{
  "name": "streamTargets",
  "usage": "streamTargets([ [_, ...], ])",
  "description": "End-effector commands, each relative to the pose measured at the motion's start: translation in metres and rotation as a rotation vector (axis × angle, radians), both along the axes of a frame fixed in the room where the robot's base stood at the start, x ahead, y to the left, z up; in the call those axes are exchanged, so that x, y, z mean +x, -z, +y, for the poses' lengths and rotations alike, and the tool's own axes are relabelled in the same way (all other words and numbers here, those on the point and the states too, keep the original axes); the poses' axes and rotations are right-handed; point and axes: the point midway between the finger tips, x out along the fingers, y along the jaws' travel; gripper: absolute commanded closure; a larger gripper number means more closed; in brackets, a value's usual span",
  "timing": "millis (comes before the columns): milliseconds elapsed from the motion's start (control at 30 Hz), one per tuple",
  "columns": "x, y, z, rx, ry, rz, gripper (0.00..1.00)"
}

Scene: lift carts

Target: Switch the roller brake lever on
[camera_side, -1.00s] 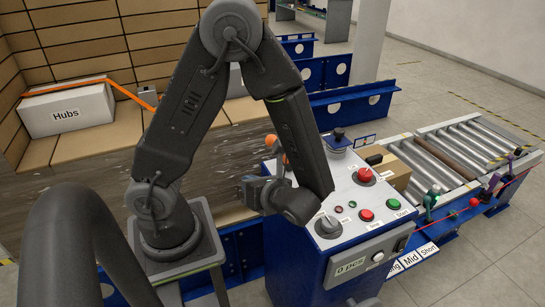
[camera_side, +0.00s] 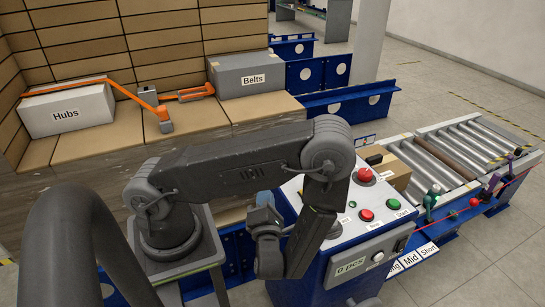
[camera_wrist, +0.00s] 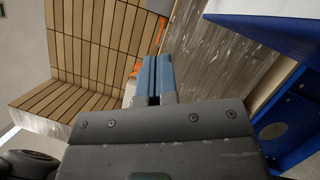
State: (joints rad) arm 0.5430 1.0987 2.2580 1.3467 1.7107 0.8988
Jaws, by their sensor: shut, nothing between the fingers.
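Coloured-ball levers stand along the near side of the roller conveyor (camera_side: 462,150): a green one (camera_side: 430,199), a red one (camera_side: 474,202) and a purple one (camera_side: 495,180). I cannot tell which is the roller brake lever, or its setting. My gripper (camera_side: 265,199) is left of the control panel, well apart from these levers, with its blue fingers pointing up. In the wrist view the blue fingers (camera_wrist: 155,78) are shut with nothing between them. No lever shows in that view.
The blue control cabinet (camera_side: 350,268), with a red knob (camera_side: 364,175) and buttons on top, stands between my gripper and the conveyor. My forearm covers its left part. A carton (camera_side: 391,172) sits behind it. Hubs (camera_side: 68,110) and Belts (camera_side: 238,75) boxes are at the back.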

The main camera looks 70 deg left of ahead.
Motion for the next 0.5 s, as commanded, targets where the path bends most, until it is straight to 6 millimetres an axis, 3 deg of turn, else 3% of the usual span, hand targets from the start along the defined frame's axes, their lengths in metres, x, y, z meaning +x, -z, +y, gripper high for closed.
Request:
streamTargets([
  [267,0.003,-0.002,0.009,-0.002,-0.006,-0.001,1.00],
  [500,0.015,-0.009,0.044,-0.002,-0.010,-0.002,1.00],
])
